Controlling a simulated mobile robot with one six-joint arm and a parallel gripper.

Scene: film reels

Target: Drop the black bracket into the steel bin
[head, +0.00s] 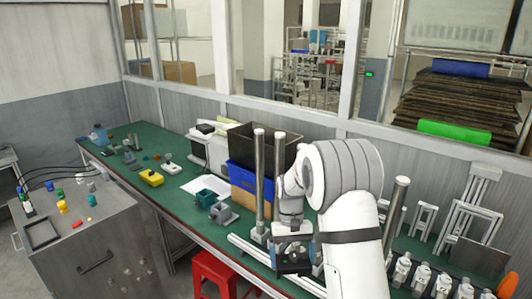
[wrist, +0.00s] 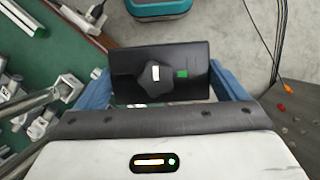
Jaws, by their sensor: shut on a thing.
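The black bracket (wrist: 128,68) is a dark rectangular plate in the wrist view, with a rounded dark lump, a white mark and a green patch on it. My gripper (wrist: 162,86) has blue fingers at the left and right sides of the bracket and is shut on it. In the head view my gripper (head: 292,262) hangs near the table's front edge, with the bracket a small dark shape at its end. A dark, open-topped bin (head: 268,148), which looks like the steel bin, stands at the back of the table, behind my gripper. Its inside is mostly hidden.
A blue bin (head: 243,178) stands in front of the dark bin. Two upright metal posts (head: 259,180) rise close to my arm. Teal and yellow parts lie on the green table (head: 170,205). A red stool (head: 213,272) is below the front edge. Metal fixtures crowd the right.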

